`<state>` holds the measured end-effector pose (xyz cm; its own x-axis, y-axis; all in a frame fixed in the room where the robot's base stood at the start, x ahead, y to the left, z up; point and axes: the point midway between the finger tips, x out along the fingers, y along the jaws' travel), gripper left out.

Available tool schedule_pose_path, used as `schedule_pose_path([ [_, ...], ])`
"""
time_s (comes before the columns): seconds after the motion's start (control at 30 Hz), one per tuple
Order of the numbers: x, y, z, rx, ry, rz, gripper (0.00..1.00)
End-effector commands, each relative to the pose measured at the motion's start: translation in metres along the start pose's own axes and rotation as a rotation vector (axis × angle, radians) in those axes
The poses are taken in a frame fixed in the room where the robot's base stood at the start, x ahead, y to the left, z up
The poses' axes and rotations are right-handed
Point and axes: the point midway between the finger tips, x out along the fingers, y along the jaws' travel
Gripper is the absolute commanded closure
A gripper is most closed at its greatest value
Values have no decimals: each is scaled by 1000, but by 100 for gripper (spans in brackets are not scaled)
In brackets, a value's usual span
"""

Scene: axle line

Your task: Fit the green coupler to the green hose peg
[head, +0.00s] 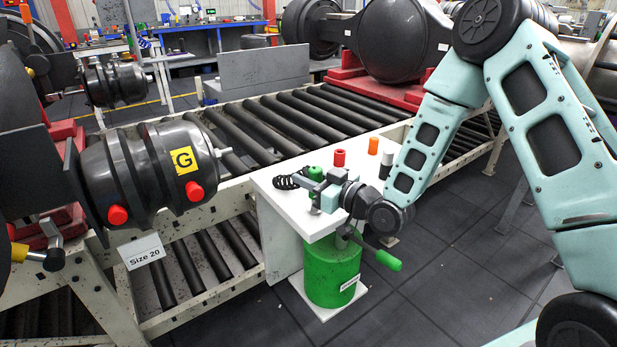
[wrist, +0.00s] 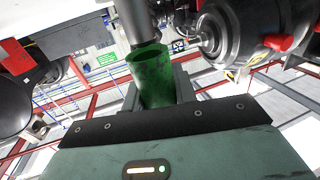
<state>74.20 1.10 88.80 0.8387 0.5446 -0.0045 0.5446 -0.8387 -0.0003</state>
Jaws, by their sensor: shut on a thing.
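My gripper (head: 313,188) is over the white shelf (head: 283,205), shut on the green coupler (wrist: 155,82). The coupler is a hollow green cylinder, and its open end faces a grey cylindrical peg (wrist: 133,22) in the wrist view. The peg's end is at the coupler's rim; I cannot tell whether it is inside or just short of it. In the head view the coupler's green top (head: 315,173) shows above my fingers. My gripper hides the peg there, so its colour marking cannot be seen.
A red coupler (head: 339,158), an orange one (head: 373,146) and a black one (head: 386,163) stand nearby on the shelf. A black coiled hose (head: 290,182) lies left of my gripper. A green drum (head: 331,272) stands below. The G-marked axle end (head: 155,168) is at left.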

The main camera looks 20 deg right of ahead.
Motion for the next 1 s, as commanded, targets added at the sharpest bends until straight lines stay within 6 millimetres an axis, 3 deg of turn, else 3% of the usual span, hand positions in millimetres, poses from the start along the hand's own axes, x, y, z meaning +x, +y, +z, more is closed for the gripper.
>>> schedule_pose_path([
  [1.0, 0, 0, 30, 0, 1, 0, 100],
])
